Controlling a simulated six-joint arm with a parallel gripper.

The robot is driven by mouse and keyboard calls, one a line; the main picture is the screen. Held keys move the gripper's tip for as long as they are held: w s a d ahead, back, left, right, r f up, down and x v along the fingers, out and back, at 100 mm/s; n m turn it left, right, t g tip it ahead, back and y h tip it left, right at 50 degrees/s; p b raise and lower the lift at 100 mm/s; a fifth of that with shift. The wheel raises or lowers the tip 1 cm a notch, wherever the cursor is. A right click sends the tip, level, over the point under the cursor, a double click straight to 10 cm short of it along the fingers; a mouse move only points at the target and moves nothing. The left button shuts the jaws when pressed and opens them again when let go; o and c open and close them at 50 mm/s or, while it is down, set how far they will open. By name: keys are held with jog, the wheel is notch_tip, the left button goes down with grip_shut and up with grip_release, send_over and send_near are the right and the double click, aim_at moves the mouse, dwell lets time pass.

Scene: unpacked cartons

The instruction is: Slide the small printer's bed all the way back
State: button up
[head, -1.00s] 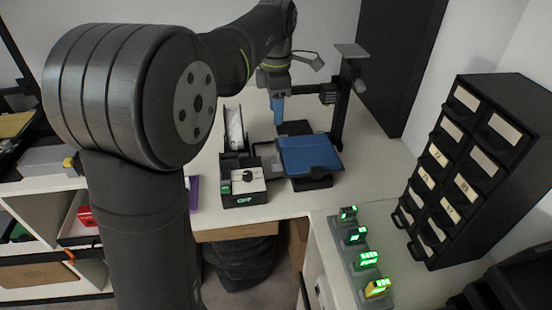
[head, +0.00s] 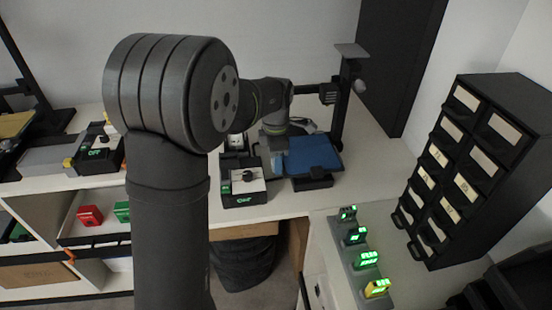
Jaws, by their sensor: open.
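The small printer stands on the white table, with a dark upright post (head: 341,110) at its right. Its blue bed (head: 315,153) sits low on a dark base, with a dark block (head: 314,181) at its front edge. My gripper (head: 277,163) is low at the left edge of the bed and is open. Its body covers the bed's back left corner and the area behind it. I cannot tell whether the fingers touch the bed.
A control box with a black knob and green display (head: 244,187) stands just left of the bed. A black drawer cabinet (head: 475,165) stands at the right. A strip of green-lit displays (head: 362,245) lies in front. Table right of the post is clear.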

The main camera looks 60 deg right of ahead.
jog(key=shift+f, duration=0.15)
grip_shut()
jog(key=shift+w+d, duration=1.5)
jog(key=shift+d, duration=0.05)
grip_release()
notch_tip(320, 180, up, 18)
jog(key=shift+f, duration=0.25)
